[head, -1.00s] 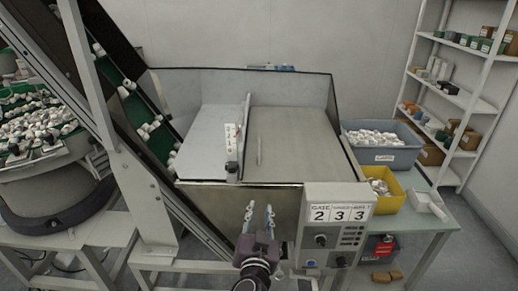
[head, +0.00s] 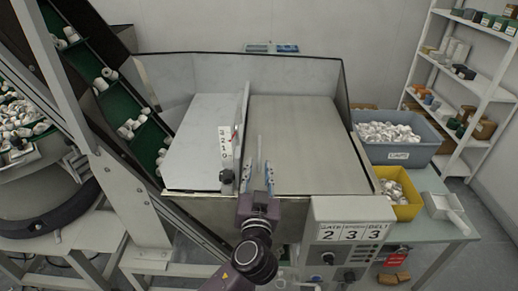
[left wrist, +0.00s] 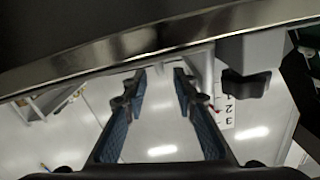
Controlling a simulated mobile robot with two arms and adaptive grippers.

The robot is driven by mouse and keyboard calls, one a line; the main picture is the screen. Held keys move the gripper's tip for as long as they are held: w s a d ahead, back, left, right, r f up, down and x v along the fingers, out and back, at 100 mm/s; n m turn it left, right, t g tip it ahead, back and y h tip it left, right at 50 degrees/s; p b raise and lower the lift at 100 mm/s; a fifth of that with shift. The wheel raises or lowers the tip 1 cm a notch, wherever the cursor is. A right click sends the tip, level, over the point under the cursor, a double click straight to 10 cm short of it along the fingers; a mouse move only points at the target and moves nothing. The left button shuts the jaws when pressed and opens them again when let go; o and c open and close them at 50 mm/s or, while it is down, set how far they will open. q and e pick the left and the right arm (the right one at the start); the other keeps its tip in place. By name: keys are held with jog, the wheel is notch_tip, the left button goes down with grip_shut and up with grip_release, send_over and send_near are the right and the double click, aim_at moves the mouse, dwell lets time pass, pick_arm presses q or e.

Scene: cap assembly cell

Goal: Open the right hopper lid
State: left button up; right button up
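The right hopper lid (head: 305,145) is a flat beige-grey panel, lying closed over the right part of the hopper. A thin upright bar handle (head: 259,148) stands out near its left side. My left gripper (head: 258,172) is at the hopper's front edge, fingers pointing away from me. Its two blue fingers are apart, with the handle's lower end between them in the picture; I cannot tell whether they reach around it. My right gripper is not in view.
The left lid (head: 203,140) is shut beside it. A numbered scale with a black knob (head: 227,176) stands just left of my gripper. The control box (head: 345,240) is close at right. Blue-grey (head: 400,153) and yellow bins stand further right; a green conveyor is at left.

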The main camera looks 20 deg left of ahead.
aim_at(259, 160)
pick_arm(q)
jog(key=p+x, duration=0.1)
jog(key=x, duration=0.4)
jog(key=shift+r, duration=0.15)
jog(key=shift+w+a, duration=0.15)
jog(key=shift+w, duration=0.2)
jog(key=shift+w+p, duration=0.25)
jog(key=shift+p, duration=0.05)
jog(key=shift+a, duration=0.1)
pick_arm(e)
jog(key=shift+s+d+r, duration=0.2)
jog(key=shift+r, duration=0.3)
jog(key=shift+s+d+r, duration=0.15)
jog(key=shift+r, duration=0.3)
pick_arm(q)
jog(key=shift+c, duration=0.2)
grip_shut()
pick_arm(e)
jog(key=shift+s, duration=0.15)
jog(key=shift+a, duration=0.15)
